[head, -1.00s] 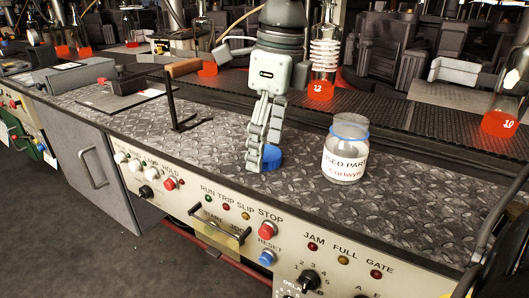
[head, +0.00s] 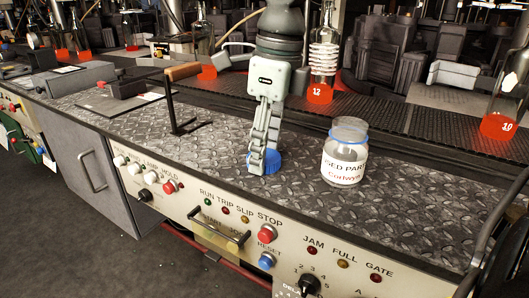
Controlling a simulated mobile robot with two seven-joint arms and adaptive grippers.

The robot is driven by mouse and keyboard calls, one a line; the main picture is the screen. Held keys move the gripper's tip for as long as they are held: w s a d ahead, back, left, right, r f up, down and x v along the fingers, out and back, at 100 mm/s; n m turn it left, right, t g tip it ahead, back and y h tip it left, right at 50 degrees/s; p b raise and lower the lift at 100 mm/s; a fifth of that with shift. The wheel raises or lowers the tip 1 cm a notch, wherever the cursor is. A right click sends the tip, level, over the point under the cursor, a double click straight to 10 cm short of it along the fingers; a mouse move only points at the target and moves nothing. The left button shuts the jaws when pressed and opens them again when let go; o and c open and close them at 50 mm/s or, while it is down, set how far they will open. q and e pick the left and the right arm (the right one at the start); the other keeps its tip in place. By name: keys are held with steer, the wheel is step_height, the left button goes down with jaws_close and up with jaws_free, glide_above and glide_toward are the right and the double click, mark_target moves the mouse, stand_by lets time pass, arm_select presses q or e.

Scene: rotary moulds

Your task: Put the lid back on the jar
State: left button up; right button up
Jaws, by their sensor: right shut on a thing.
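The blue lid (head: 273,162) is on the bench to the left of the jar, partly hidden by my right gripper. My right gripper (head: 263,163) points down and is shut on the lid at bench height. I cannot tell whether the lid still touches the bench. My left gripper is not in view.
Bottles with orange-red bases, one marked 12 (head: 321,90), stand on the dark conveyor behind. The front panel (head: 290,240) has buttons and knobs. The bench right of the jar is clear.

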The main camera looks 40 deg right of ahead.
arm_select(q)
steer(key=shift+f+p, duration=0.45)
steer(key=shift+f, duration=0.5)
arm_select(e)
step_height(320, 180, up, 18)
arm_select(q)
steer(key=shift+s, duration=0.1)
